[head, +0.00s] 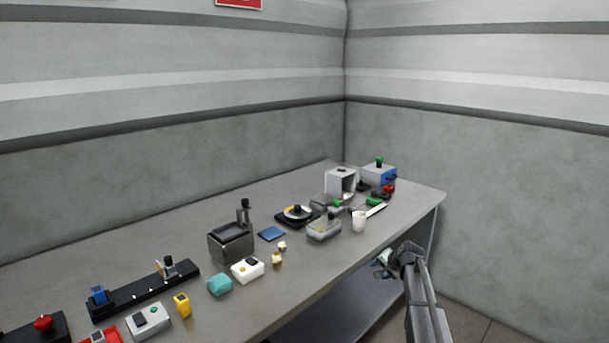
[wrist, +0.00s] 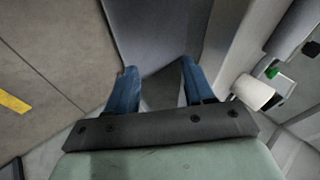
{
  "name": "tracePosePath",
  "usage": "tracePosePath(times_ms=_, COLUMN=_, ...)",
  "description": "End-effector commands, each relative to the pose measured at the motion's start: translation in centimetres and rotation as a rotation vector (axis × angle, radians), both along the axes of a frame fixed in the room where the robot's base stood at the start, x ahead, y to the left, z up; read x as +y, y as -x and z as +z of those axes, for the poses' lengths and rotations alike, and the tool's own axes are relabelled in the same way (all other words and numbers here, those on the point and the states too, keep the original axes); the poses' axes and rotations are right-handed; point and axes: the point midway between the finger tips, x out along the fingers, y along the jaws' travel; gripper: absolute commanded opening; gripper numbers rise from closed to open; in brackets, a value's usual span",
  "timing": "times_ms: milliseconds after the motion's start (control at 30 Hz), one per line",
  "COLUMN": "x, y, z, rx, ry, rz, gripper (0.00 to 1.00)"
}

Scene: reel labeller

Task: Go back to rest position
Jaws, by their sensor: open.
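My gripper (head: 383,264) hangs past the front edge of the grey table, near its right end, in the head view. In the wrist view its two blue fingers (wrist: 158,88) stand apart, with nothing between them. Behind them show the floor and the dark grey surfaces below the table's edge. The gripper touches nothing that I can see. A reel (head: 297,212) with a yellow and white face lies on a black base on the table, left of and beyond my gripper.
The table (head: 150,240) holds several devices along its length. A white box (head: 341,181) and a blue-sided box (head: 379,173) stand behind. Floor right of the table is clear.

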Motion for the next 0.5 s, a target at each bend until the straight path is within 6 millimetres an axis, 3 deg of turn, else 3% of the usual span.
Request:
tracePosePath(times_ms=267, x=3.0, y=6.9, z=-10.1, rx=0.145, ry=0.052, rz=0.086, gripper=0.53)
tracePosePath(times_ms=500, x=5.6, y=15.2, z=-19.3, rx=0.298, ry=0.106, rz=0.187, gripper=0.53)
